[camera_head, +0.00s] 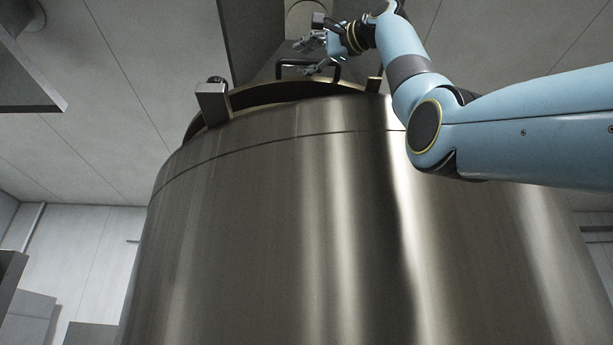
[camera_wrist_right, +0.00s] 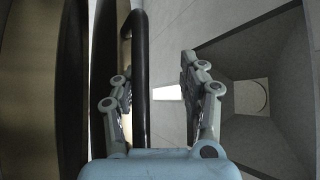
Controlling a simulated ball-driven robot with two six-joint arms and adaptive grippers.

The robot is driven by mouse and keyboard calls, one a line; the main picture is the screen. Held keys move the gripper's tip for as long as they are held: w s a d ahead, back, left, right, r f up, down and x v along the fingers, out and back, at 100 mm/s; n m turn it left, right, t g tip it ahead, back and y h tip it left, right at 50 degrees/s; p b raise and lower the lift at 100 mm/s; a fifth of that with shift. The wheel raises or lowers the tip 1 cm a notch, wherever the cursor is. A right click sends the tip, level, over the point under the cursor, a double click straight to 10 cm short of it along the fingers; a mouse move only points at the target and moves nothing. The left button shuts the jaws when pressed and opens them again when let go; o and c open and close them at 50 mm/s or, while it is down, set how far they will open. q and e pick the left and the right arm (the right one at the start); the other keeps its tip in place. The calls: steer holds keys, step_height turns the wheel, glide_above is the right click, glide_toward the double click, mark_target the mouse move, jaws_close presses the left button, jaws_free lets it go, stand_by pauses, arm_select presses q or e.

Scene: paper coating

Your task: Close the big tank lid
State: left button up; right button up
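The big tank (camera_head: 270,230) is a tall brushed-steel cylinder filling the middle of the head view. Its lid (camera_head: 285,88) shows at the top as a dark curved band with a brassy edge; how far it is open is hard to tell from below. A black bar handle (camera_head: 283,66) stands on the lid. My right gripper (camera_head: 316,57) is at this handle, with its fingers spread. In the right wrist view the handle (camera_wrist_right: 141,75) runs between the open fingers of my right gripper (camera_wrist_right: 157,75), nearer the left finger. My left gripper is out of view.
A steel bracket (camera_head: 213,103) with a dark knob sits on the tank's upper left rim. A grey duct or hood (camera_head: 252,40) hangs above the tank, close behind my right gripper. Another dark panel (camera_head: 25,85) hangs at upper left.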

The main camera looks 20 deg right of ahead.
steer(key=b+v, duration=0.7)
steer(key=v, duration=0.5)
steer(key=shift+s+b, duration=0.3)
steer(key=shift+s, duration=0.1)
stand_by(0.4)
